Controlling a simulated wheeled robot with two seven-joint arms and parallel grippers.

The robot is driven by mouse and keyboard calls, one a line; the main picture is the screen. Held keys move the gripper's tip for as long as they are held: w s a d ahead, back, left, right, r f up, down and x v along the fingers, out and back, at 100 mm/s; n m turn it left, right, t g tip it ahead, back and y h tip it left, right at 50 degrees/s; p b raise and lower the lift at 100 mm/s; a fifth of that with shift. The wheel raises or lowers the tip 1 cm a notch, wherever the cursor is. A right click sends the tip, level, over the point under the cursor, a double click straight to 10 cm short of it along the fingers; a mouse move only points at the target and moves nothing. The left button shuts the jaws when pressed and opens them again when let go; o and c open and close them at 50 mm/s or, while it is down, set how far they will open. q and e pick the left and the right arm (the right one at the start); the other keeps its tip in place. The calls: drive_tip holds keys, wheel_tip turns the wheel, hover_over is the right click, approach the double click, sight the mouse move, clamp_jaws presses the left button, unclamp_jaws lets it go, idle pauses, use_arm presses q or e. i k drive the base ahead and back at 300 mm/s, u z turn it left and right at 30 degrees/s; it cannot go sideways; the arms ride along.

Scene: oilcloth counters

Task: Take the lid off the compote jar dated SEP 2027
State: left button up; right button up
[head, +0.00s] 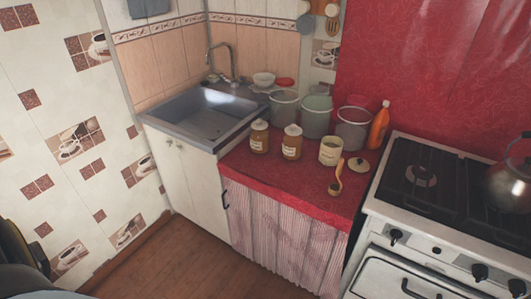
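Three jars stand upright on the red counter. The left jar (259,138) and the middle jar (292,143) are amber with pale labels and have lids on top. The right jar (331,152) is paler, with a cream label, and its top looks open. A loose yellowish lid (359,166) with a dark knob lies on the counter to the right of that jar. The label writing is too small to read, so I cannot tell which jar is dated SEP 2027. Neither of my grippers shows in the head view.
Several grey pots (316,116) and an orange bottle (379,126) stand behind the jars. A sink (205,113) is left, a stove (450,190) with a kettle (510,185) right. The red counter's (275,178) front left is clear.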

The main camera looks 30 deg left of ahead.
sight(259, 124)
drive_tip(key=k, duration=0.3)
drive_tip(key=u, duration=2.5)
drive_tip(key=i, duration=1.7)
drive_tip(key=z, duration=2.5)
